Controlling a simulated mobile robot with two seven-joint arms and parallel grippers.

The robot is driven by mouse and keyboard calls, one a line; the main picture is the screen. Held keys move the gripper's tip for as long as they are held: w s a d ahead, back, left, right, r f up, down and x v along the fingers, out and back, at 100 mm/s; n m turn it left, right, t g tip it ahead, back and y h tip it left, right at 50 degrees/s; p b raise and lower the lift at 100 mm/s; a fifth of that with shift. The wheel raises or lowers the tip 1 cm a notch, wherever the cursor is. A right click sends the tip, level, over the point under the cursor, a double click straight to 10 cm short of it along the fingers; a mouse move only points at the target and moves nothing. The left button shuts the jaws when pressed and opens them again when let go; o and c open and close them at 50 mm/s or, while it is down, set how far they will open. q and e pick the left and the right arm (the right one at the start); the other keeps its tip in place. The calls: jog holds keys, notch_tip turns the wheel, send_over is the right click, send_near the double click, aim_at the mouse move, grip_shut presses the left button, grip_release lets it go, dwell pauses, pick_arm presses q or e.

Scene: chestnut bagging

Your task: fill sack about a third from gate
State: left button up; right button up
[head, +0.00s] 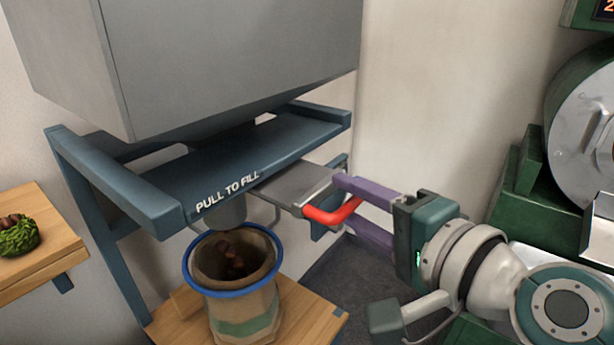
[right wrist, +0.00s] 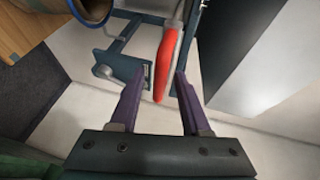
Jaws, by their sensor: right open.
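The sack (head: 245,315) stands open under the spout (head: 222,211), its mouth held around a blue ring (head: 233,293). Brown chestnuts (head: 233,264) show inside it, some close below the spout; the fill level is hard to tell. The grey gate plate (head: 298,184) sticks out to the right from under the hopper and ends in a red handle (head: 332,213). My right gripper (head: 343,203) is open, with its purple fingers on either side of the handle. In the right wrist view the red handle (right wrist: 167,65) lies between the fingertips. My left gripper is out of view.
The grey hopper (head: 230,60) and its blue frame (head: 110,240) stand above the sack. The sack rests on a wooden stand (head: 300,315). A green machine (head: 545,190) is at right.

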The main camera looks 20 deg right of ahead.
jog(key=v, duration=0.9)
jog(key=shift+s, duration=0.3)
jog(key=shift+d, duration=0.1)
dwell(0.9)
jog(key=w+t+b, duration=0.1)
jog(key=w+b, duration=0.1)
jog(key=b, duration=0.2)
jog(key=w+a+f+m+t+b, duration=0.1)
jog(key=w+b, duration=0.2)
jog(key=b, duration=0.1)
jog(key=w+a+t+y+b, duration=0.1)
jog(key=w+t+b, duration=0.1)
jog(key=w+b, duration=0.1)
jog(key=shift+w+a+f+m+b, duration=0.2)
jog(key=shift+f+m+b, duration=0.2)
jog(key=shift+b, duration=0.2)
jog(key=shift+w+a, duration=0.1)
jog(key=shift+w, duration=0.45)
